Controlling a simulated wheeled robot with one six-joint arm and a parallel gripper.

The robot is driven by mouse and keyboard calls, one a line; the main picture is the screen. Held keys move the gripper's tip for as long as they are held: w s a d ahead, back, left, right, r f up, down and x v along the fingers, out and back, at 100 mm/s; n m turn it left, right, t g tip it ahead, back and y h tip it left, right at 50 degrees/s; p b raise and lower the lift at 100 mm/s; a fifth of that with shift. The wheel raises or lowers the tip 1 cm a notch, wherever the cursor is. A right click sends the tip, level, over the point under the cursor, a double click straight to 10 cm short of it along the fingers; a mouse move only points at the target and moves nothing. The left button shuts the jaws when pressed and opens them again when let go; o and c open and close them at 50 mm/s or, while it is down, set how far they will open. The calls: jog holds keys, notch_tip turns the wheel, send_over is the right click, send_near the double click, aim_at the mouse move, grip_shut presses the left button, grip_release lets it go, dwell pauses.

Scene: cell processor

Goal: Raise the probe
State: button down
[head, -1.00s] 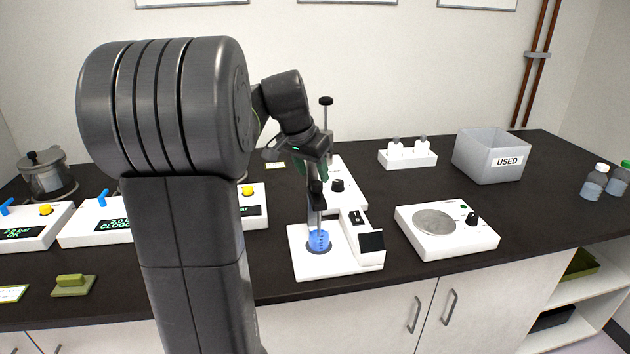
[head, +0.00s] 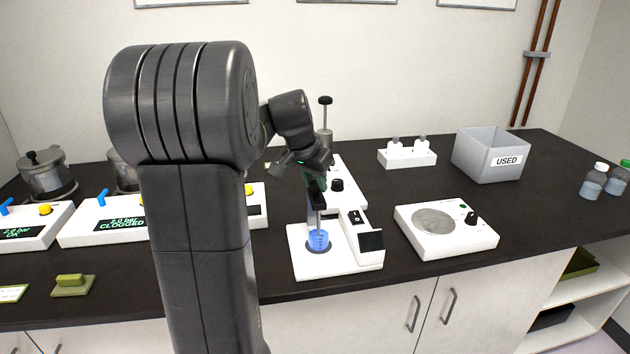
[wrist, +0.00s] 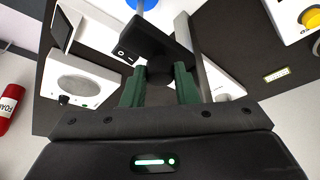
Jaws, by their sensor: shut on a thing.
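The probe is a thin grey rod (head: 318,218) under a black holder (head: 317,196) on an upright stand (head: 325,138). Its lower end reaches into a beaker of blue liquid (head: 319,239) on the white base (head: 300,262). My gripper (head: 314,183) is at the holder from above and behind. In the wrist view, the green fingers of my gripper (wrist: 160,80) are shut on the back of the black holder (wrist: 150,42). The rod (wrist: 146,6) and the blue beaker (wrist: 131,3) show at the top edge. The probe's tip cannot be made out clearly.
A white hotplate (head: 445,232) stands to the right. Behind it are a small white rack (head: 407,159) and a grey bin marked USED (head: 490,157). Pressure units (head: 105,222) and metal pots (head: 46,175) are at the left. Dark bench is clear between the stand and hotplate.

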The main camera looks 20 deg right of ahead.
notch_tip(320, 180, up, 8)
jog(key=p, duration=0.5)
jog(key=shift+w, duration=0.1)
jog(key=c, duration=1.1)
grip_release()
jog(key=shift+r, duration=0.1)
jog(key=shift+c, duration=0.2)
jog(key=v, duration=1.3)
jog(key=shift+r+b, duration=0.3)
jog(key=shift+a+f, duration=0.15)
jog(key=x, duration=1.4)
jog(key=shift+f, duration=0.25)
jog(key=shift+s+f, duration=0.1)
jog(key=shift+s, duration=0.1)
